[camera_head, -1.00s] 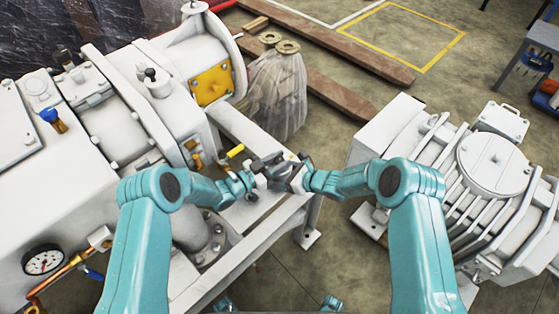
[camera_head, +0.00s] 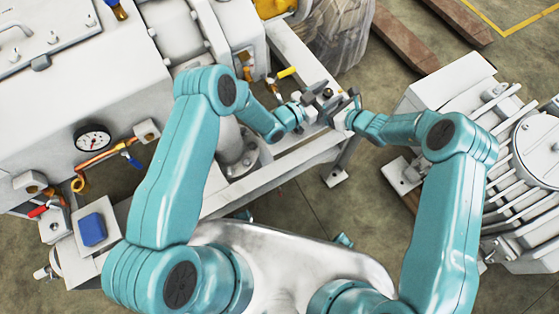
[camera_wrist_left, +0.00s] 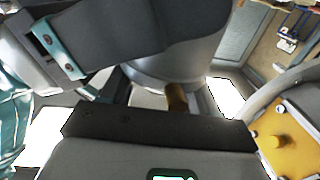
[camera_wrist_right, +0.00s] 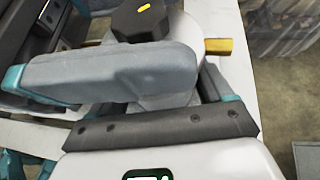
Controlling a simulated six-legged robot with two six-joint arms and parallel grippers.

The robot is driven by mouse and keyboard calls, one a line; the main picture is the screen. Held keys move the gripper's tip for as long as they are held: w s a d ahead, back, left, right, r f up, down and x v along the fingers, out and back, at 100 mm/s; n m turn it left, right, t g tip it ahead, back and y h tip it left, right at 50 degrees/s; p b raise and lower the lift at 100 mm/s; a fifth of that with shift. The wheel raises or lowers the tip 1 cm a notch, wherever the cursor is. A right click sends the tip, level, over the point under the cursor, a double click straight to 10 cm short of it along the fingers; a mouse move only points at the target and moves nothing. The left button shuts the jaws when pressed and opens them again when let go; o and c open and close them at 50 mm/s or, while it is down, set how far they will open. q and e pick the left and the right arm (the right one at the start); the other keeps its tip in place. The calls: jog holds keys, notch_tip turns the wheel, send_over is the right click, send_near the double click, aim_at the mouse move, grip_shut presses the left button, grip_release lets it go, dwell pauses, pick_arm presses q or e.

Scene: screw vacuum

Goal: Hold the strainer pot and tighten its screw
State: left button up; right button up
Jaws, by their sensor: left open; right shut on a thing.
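The strainer pot is a pale grey cylinder, in the left wrist view (camera_wrist_left: 172,72) and partly in the right wrist view (camera_wrist_right: 160,98). A dark, many-sided screw head (camera_wrist_right: 143,20) sits on top of it and brass pipe stubs (camera_wrist_right: 218,46) stick out of its sides. My right gripper (camera_head: 341,106) is shut on the pot; its grey finger hides much of the pot in the right wrist view. My left gripper (camera_head: 312,102) is open close beside the pot, opposite the right one. The two grippers cover most of the pot in the head view.
The pump's white frame (camera_head: 280,165) runs beneath the grippers. A yellow-handled valve (camera_head: 286,73) is just behind them. A pressure gauge (camera_head: 93,138) and copper pipe stand at left. A finned white motor (camera_head: 520,150) stands at right, with floor between.

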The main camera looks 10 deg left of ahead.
pick_arm(q)
jog(key=v, duration=1.2)
jog(key=x, duration=1.2)
jog(key=shift+r, duration=0.2)
jog(key=shift+w+d+n+t+y, duration=0.15)
jog(key=shift+d+n+t+y, duration=0.15)
jog(key=shift+y, duration=0.1)
jog(key=shift+n+t+y, duration=0.4)
jog(key=shift+n+y, duration=0.1)
jog(key=shift+y, duration=0.1)
jog(key=v, duration=1.2)
jog(key=s+d+f+n+g, duration=0.1)
jog(key=s+g, duration=0.1)
jog(key=s+d+f+n+g, duration=0.1)
jog(key=s+d+f+g, duration=0.1)
jog(key=shift+d+f, duration=0.1)
jog(key=shift+f, duration=0.2)
jog(key=s+d+f+n+g, duration=0.2)
jog(key=s+f+g, duration=0.15)
jog(key=s, duration=0.25)
jog(key=s+a+f+n+g+y, duration=0.2)
jog(key=s+a+n+g+y, duration=0.1)
jog(key=s+a, duration=0.4)
jog(key=shift+s+a+f+g+y, duration=0.2)
jog(key=shift+s+f+g+y, duration=0.15)
jog(key=shift+s+g+y, duration=0.7)
jog(key=shift+s+h, duration=0.25)
jog(key=shift+h, duration=0.1)
